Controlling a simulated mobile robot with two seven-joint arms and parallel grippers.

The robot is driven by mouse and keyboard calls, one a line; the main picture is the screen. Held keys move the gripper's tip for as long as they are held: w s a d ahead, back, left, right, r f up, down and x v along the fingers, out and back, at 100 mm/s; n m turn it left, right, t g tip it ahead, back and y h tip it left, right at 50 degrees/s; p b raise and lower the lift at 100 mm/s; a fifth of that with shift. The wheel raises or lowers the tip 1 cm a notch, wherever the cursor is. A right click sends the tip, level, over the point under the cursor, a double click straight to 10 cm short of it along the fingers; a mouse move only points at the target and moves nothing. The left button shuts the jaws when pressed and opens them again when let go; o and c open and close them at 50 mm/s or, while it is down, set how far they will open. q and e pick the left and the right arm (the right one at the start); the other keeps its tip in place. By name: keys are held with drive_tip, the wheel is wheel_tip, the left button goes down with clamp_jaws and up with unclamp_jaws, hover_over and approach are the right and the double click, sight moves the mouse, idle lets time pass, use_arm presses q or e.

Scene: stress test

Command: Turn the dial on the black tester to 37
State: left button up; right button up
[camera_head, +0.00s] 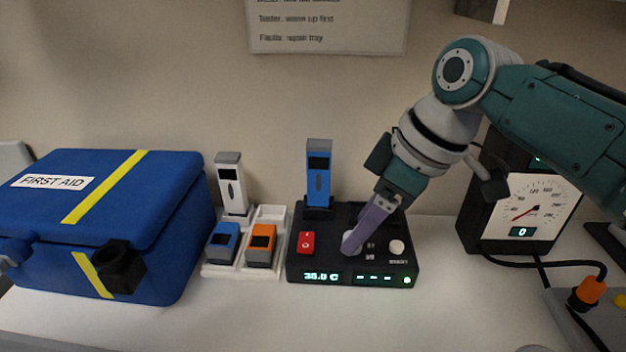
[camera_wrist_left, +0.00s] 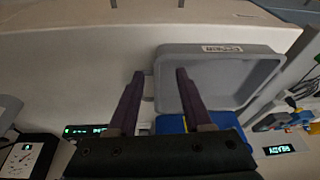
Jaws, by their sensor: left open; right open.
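The black tester (camera_head: 300,262) stands on the white table in the head view. Its green display (camera_head: 321,276) seems to read 36.0 or 38.0 C; the digits are blurred. The light dial (camera_head: 347,243) sits on its top, partly hidden by my right gripper (camera_head: 356,240). The purple fingers reach down onto the dial from the upper right. The gripper is open, with its fingertips at the dial; contact is not clear. My left gripper (camera_wrist_left: 158,72) is open with nothing between its fingertips, in the left wrist view.
A blue first aid box (camera_head: 105,220) stands left. A white holder (camera_head: 268,214) bears blue and orange devices beside the tester. A blue device (camera_head: 319,175) stands upright at the tester's back. A black gauge (camera_head: 483,215) stands right. A grey tray (camera_wrist_left: 163,68) lies near my left gripper.

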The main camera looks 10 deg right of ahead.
drive_tip(key=shift+x, duration=0.9)
drive_tip(key=shift+c, duration=0.4)
clamp_jaws()
